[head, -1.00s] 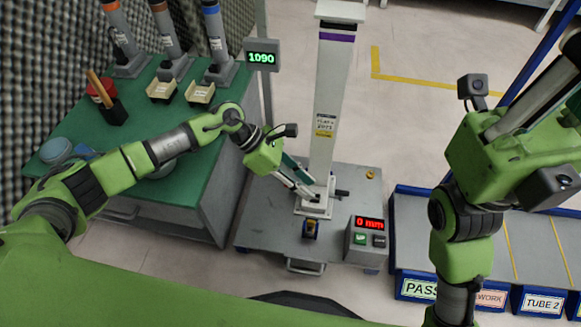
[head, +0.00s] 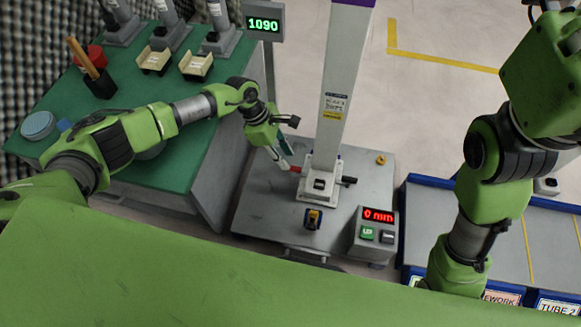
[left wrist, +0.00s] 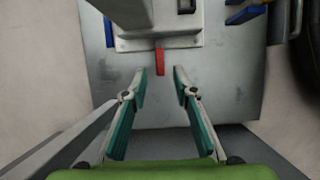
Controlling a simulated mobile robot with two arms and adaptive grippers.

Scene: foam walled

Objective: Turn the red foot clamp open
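The red foot clamp (head: 294,169) is a small red lever on the left side of the white column's foot (head: 319,184). In the left wrist view the red clamp (left wrist: 160,62) points out from the foot plate toward me. My left gripper (head: 283,160) is by the clamp, just left of the foot. In the left wrist view its two fingers (left wrist: 160,80) are apart, with the clamp's end centred just beyond the gap between the tips. I cannot tell whether they touch it. My right arm is at the right, but its gripper is not visible.
A grey box (head: 372,236) reading 0 mm with a green UP button stands at the platform's front right. A black lever (head: 348,181) sticks out right of the foot. A green bench (head: 175,185) is left, and a 1090 display (head: 263,22) is behind.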

